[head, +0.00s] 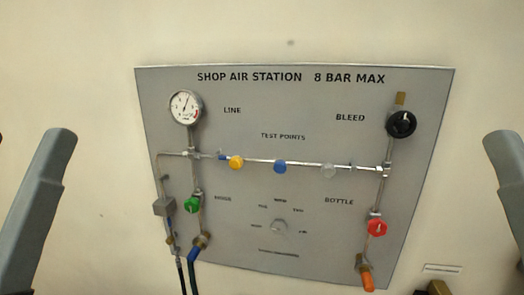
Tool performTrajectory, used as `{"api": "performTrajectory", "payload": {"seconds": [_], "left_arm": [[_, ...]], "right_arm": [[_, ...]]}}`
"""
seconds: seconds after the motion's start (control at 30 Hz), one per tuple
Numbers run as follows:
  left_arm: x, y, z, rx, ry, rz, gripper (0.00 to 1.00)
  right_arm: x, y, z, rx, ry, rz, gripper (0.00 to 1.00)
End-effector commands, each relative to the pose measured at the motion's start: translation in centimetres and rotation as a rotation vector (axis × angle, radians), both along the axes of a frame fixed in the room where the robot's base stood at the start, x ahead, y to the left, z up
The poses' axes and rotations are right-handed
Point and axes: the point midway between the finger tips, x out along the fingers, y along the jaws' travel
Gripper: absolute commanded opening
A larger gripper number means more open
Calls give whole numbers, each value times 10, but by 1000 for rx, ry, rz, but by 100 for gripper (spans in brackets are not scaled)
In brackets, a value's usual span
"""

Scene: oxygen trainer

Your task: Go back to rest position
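Grey links of my left and right arms stand at the left and right edges of the head view, both clear of the panel. Neither gripper shows in the head view, so I cannot see whether they hold anything. The grey shop air station panel (290,100) is on the wall between my arms, and nothing of mine touches it.
The panel carries a gauge (185,107), a black bleed knob (401,123), a green knob (192,205), a red knob (377,228) and a pipe with yellow (236,162) and blue (280,167) test points. Hoses leave at lower left. A brass part (438,288) shows at lower right.

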Motion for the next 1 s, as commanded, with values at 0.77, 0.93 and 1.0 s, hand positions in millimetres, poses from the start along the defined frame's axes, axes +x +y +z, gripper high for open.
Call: {"api": "performTrajectory", "payload": {"seconds": [0.77,0.93,1.0], "left_arm": [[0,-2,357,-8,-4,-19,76],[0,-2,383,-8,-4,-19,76],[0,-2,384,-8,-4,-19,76]], "right_arm": [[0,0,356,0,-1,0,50],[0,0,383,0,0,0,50],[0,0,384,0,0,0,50]]}}
